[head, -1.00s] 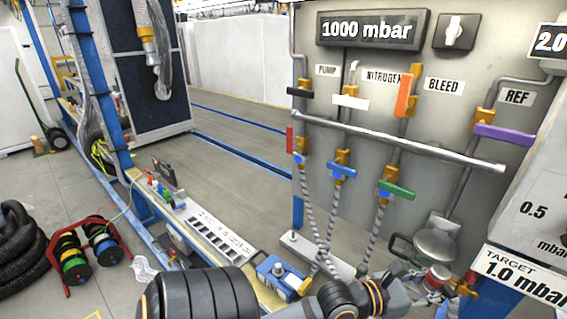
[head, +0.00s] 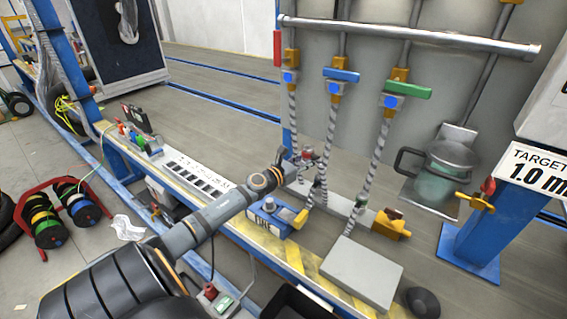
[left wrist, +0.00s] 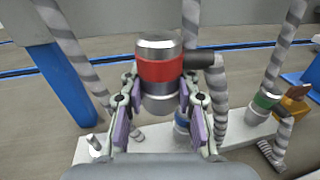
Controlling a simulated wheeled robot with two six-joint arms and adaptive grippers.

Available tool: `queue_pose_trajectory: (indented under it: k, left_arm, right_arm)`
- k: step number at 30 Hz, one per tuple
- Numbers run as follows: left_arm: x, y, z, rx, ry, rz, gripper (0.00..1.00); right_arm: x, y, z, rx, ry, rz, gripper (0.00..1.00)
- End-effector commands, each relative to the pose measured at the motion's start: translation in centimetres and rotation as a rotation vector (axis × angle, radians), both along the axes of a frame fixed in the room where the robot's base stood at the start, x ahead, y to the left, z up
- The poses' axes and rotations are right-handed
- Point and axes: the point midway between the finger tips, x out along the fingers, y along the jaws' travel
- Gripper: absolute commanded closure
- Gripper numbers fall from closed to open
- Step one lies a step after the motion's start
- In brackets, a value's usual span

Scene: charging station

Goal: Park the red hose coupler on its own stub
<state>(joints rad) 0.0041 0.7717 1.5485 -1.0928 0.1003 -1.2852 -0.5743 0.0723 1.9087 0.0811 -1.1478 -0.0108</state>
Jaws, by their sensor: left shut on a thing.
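The red hose coupler (left wrist: 160,70), silver with a red band, is upright between the fingers of my left gripper (left wrist: 158,104), which is shut on it. In the head view my left gripper (head: 299,163) and the small red coupler (head: 309,154) are above the left part of the pale bar (head: 340,203). The bar also shows in the left wrist view (left wrist: 90,152), with a short bare metal stub (left wrist: 96,144) near its left end. A blue-banded coupler (left wrist: 182,127) and a green-banded coupler (left wrist: 267,98) stand on the bar. My right gripper is out of view.
Striped hoses (head: 330,140) hang from the valves to the bar and stand close to my left gripper. A blue pump-like unit (head: 268,222), a grey plate (head: 362,272) and a power strip (head: 200,177) are nearby.

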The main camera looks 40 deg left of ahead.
Motion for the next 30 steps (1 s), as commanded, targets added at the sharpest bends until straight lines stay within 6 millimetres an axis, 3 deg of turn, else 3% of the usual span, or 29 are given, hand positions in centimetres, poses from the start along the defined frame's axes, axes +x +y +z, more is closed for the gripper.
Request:
queue_pose_trajectory:
  k: [1,3,6,8,12,20,26,30]
  left_arm:
    - [0.6,2.8,-1.2,0.008,-0.004,0.044,1.0]
    - [1.0,6.1,-1.2,0.005,-0.004,0.097,1.0]
    - [1.2,9.5,-0.8,0.004,-0.005,0.155,1.0]
    - [1.2,10.8,-0.6,0.002,-0.005,0.177,1.0]
    - [1.2,11.7,-0.3,-0.002,-0.004,0.193,1.0]
    - [1.2,11.6,-0.3,-0.003,-0.004,0.192,1.0]
    - [1.0,11.6,-0.6,-0.003,-0.018,0.196,1.0]
    - [1.0,11.5,-2.2,-0.004,-0.02,0.196,1.0]
  right_arm:
    - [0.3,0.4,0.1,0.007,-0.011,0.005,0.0]
    - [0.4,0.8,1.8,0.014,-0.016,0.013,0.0]
    - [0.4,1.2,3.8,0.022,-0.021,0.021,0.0]
    - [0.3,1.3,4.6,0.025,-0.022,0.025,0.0]
    - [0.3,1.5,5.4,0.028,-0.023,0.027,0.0]
    - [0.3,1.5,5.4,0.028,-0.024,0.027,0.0]
    - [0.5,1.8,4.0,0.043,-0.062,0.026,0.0]
    - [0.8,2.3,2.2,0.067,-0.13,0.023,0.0]
